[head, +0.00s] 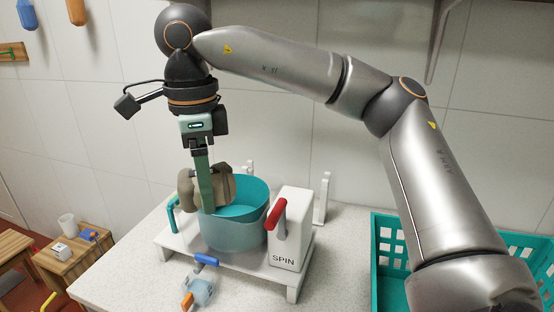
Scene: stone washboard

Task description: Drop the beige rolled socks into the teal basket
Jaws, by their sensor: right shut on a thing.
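My right gripper (204,182) is shut on the beige rolled socks (223,188) and points straight down. The socks are partly hidden behind a finger. In the picture they overlap the left rim of the round teal tub (238,232) on the washboard stand; I cannot tell whether they touch it. The teal basket (389,262), with square holes in its wall, is at the lower right. My right arm covers much of it, so I see little of its inside. My left gripper is out of view.
A white block marked SPIN (288,255) with a red lever (276,218) stands right of the tub. A white post (325,198) rises behind it. A small blue-grey item (202,290) lies in front. Wooden stools (68,268) stand at the left.

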